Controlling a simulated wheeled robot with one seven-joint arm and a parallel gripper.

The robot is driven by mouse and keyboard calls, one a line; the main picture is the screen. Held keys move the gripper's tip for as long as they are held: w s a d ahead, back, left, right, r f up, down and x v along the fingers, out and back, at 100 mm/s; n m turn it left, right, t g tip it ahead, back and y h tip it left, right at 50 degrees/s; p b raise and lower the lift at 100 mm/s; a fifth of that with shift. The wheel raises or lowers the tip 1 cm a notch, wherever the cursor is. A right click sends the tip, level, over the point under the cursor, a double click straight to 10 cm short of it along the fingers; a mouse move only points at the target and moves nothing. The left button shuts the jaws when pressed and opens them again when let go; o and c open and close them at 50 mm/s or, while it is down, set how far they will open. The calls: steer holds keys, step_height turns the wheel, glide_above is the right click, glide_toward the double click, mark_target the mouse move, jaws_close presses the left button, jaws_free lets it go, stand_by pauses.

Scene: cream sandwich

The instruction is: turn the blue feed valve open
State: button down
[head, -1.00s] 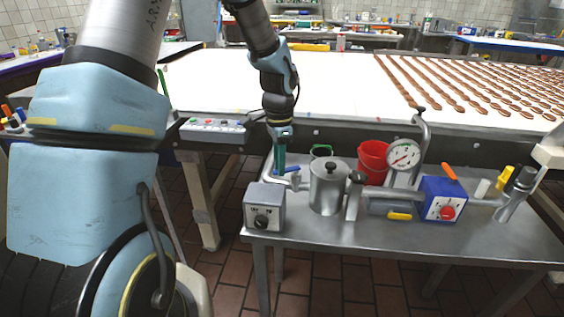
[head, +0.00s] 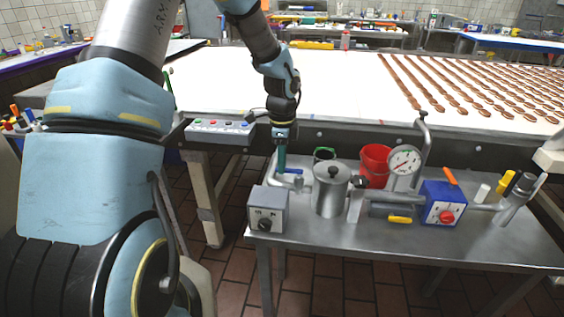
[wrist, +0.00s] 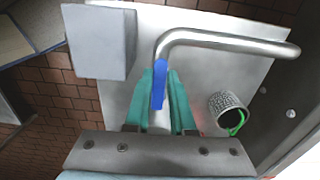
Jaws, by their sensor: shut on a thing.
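The blue feed valve handle (wrist: 159,84) shows in the wrist view as a short blue lever on a bent steel pipe (wrist: 225,42). My gripper (wrist: 160,88) has its two teal fingers closed around the lever, one on each side. The lever lies in line with the pipe section that runs down between the fingers. In the head view my gripper (head: 281,160) points down at the left end of the pipework, and a bit of blue handle (head: 293,171) shows just right of the fingertips.
A grey control box (head: 268,208) stands close in front of my gripper. A steel pot (head: 331,190), a red bucket (head: 374,163), a pressure gauge (head: 404,161) and a blue box (head: 443,203) stand to the right on the steel table (head: 400,250). The white conveyor (head: 320,85) runs behind.

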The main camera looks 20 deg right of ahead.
steer(key=c, duration=0.8)
jaws_free()
steer(key=shift+o, duration=0.2)
step_height(320, 180, up, 11)
steer(key=b, duration=0.2)
steer(key=shift+f, duration=0.1)
steer(key=s+a+f+n, duration=0.1)
steer(key=s+a+n, duration=0.4)
steer(key=a+n, duration=0.6)
steer(key=s+a+f+n+t, duration=0.1)
steer(key=s+a+n, duration=0.5)
steer(key=a+n, duration=0.4)
steer(key=a, duration=0.4)
steer(key=shift+f+n+t, duration=0.25)
steer(key=shift+n+t, duration=0.05)
steer(key=shift+n, duration=0.1)
